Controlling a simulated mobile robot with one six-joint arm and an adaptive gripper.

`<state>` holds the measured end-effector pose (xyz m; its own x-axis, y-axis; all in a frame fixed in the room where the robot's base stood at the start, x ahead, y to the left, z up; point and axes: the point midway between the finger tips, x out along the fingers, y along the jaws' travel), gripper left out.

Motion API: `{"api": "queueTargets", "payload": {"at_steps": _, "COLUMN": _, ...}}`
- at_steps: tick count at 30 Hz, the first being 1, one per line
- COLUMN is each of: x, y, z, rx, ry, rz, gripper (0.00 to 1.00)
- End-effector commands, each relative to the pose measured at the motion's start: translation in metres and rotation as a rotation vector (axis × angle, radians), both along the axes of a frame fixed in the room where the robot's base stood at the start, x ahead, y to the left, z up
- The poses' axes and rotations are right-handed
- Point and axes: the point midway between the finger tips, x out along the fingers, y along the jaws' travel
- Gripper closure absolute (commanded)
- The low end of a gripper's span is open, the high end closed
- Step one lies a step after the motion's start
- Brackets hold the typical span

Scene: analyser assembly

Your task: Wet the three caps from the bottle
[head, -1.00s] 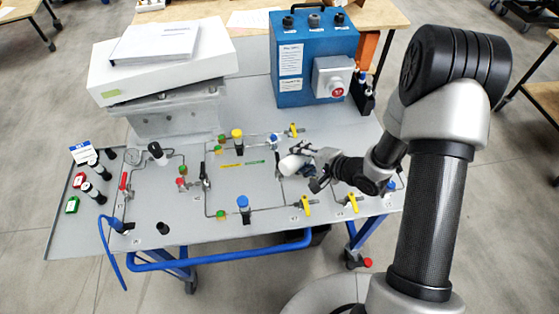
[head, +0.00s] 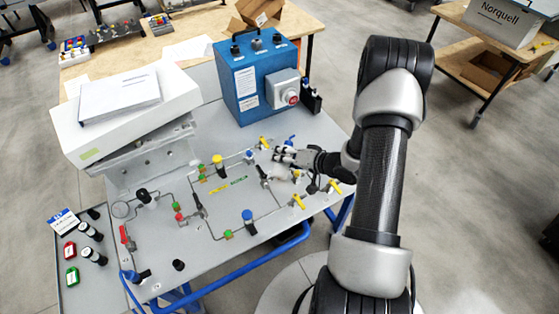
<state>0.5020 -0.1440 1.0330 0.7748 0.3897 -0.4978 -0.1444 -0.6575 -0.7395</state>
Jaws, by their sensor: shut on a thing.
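My gripper (head: 284,157) is at the right half of the grey panel (head: 160,235), shut on a small white bottle (head: 281,173) that is partly hidden by the fingers. The bottle appears tilted over the panel; whether it touches anything below is unclear. Capped fittings stand on the panel: a yellow cap (head: 217,159) behind left of my gripper, a blue cap (head: 248,214) in front, and a smaller blue cap (head: 249,154) just left of the gripper. I cannot tell which caps are the task's three, or whether any is wet.
A blue box (head: 240,85) with a grey switch unit stands behind. A white case (head: 125,115) sits at the back left. Thin tubes, yellow-handled valves (head: 298,200) and a red-handled valve (head: 125,234) crowd the panel. Dark vials (head: 92,256) lie at the left.

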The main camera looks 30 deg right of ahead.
Motion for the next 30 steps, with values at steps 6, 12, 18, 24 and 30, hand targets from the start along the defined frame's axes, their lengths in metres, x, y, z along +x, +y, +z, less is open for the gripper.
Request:
{"api": "queueTargets", "payload": {"at_steps": 6, "x": -0.0001, "y": 0.001, "z": -0.0018, "rx": -0.076, "ry": -0.084, "rz": 0.027, "gripper": 0.97}}
{"api": "queueTargets", "payload": {"at_steps": 12, "x": -0.0008, "y": 0.0021, "z": -0.0002, "rx": -0.144, "ry": -0.157, "rz": 0.053, "gripper": 0.97}}
{"api": "queueTargets", "payload": {"at_steps": 18, "x": -0.0014, "y": 0.003, "z": 0.0012, "rx": -0.213, "ry": -0.228, "rz": 0.077, "gripper": 0.97}}
{"api": "queueTargets", "payload": {"at_steps": 24, "x": -0.0017, "y": 0.0039, "z": 0.0031, "rx": -0.28, "ry": -0.3, "rz": 0.103, "gripper": 0.97}}
{"api": "queueTargets", "payload": {"at_steps": 30, "x": -0.0019, "y": 0.0049, "z": 0.0047, "rx": -0.348, "ry": -0.373, "rz": 0.127, "gripper": 0.97}}
